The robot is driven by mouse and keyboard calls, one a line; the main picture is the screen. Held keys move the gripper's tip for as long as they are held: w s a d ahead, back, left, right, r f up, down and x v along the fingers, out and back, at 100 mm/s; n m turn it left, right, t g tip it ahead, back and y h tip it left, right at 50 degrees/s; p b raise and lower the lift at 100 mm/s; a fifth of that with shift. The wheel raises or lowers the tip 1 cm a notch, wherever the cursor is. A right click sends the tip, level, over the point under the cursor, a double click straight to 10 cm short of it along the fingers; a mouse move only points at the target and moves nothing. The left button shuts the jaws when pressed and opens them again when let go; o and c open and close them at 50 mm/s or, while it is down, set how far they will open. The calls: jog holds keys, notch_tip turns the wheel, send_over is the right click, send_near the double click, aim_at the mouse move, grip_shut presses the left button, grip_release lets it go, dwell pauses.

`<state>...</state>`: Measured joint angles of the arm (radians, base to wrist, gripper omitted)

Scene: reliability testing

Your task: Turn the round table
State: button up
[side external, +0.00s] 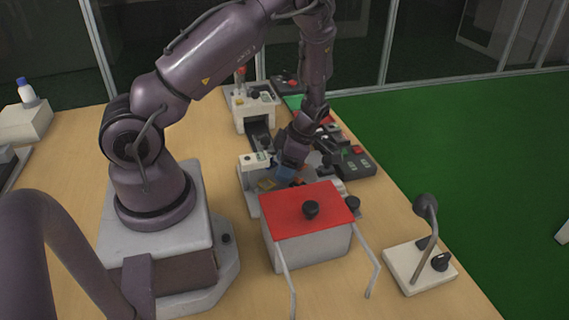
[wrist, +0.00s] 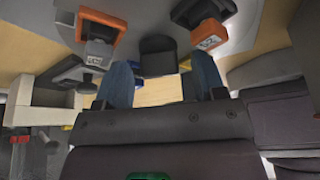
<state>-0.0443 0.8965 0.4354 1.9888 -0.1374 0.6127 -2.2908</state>
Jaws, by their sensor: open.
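In the wrist view a grey surface (wrist: 150,18) with a curved edge fills the top; it looks like the round table, but only part of it shows. A dark block (wrist: 157,56) stands at its near edge, between and just beyond the two blue fingers of my gripper (wrist: 164,82). The fingers are apart, with nothing clearly held; I cannot tell whether they touch the block. In the side view my gripper (side external: 287,174) is low over the equipment behind the red-topped box, and the round table cannot be made out clearly there.
Orange-and-grey fixtures stand on the grey surface at left (wrist: 100,32) and right (wrist: 207,32). The red-topped box (side external: 305,218) with a black knob is in front of my gripper. A control box (side external: 352,162) is to its right, and a lamp-like stand (side external: 420,265) is at front right.

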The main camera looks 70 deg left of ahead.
grip_shut()
jog(key=shift+n, duration=0.5)
jog(key=shift+n+h, duration=1.1)
jog(key=shift+n, duration=1.3)
jog(key=shift+a+r+n+t+h, duration=0.15)
jog(key=shift+n+h, duration=0.3)
jog(key=shift+n, duration=0.75)
jog(key=shift+f+n+t+h, duration=0.1)
jog(key=shift+n+t+h, duration=0.25)
jog(key=shift+n, duration=0.85)
jog(key=shift+n+h, duration=0.3)
jog(key=shift+n, duration=0.2)
